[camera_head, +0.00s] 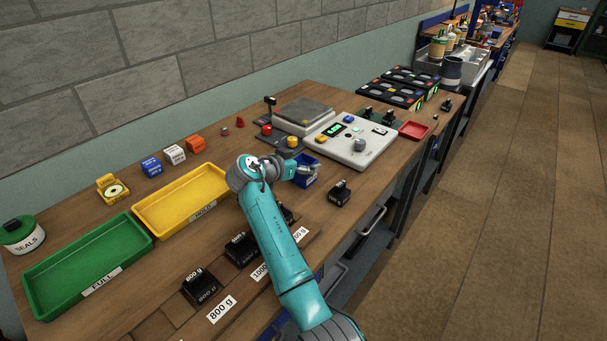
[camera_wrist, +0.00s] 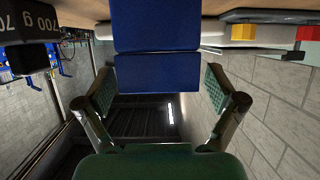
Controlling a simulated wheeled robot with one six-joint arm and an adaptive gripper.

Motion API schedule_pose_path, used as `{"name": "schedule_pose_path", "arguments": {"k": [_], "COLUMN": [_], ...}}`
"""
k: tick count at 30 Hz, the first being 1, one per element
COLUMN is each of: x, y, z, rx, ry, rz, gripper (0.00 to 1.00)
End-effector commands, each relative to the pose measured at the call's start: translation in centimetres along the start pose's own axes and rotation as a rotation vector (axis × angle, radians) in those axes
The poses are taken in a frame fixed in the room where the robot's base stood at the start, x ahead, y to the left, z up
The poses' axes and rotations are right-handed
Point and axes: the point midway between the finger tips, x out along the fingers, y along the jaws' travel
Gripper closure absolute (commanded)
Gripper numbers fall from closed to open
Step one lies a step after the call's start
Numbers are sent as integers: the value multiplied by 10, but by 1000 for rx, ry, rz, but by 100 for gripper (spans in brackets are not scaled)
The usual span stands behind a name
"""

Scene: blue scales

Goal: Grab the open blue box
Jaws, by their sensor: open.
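The open blue box (camera_head: 308,176) stands on the bench in front of the scale, partly hidden by my gripper (camera_head: 299,170) and wrist. In the wrist view the blue box (camera_wrist: 156,32) fills the top middle, with two blue panels split by a dark line. My gripper (camera_wrist: 166,90) is open, with one green-padded finger on each side of the box's lower panel. The pads are close to the box's sides; I cannot tell whether they touch it. Nothing is clamped.
The scale and its control panel (camera_head: 351,142) stand just behind the box. A black weight (camera_head: 340,193) is to its right, and a 700 g weight (camera_wrist: 28,42) shows in the wrist view. Yellow (camera_head: 182,200) and green (camera_head: 88,265) trays lie left. More weights line the front edge.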

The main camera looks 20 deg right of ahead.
Motion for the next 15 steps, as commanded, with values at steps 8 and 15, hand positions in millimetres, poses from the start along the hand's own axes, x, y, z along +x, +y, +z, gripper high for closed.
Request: {"name": "schedule_pose_path", "arguments": {"k": [8, 15], "x": [0, 0], "y": [0, 0], "z": [0, 0], "rx": [0, 0], "ry": [0, 0], "rz": [0, 1], "gripper": [59, 72]}}
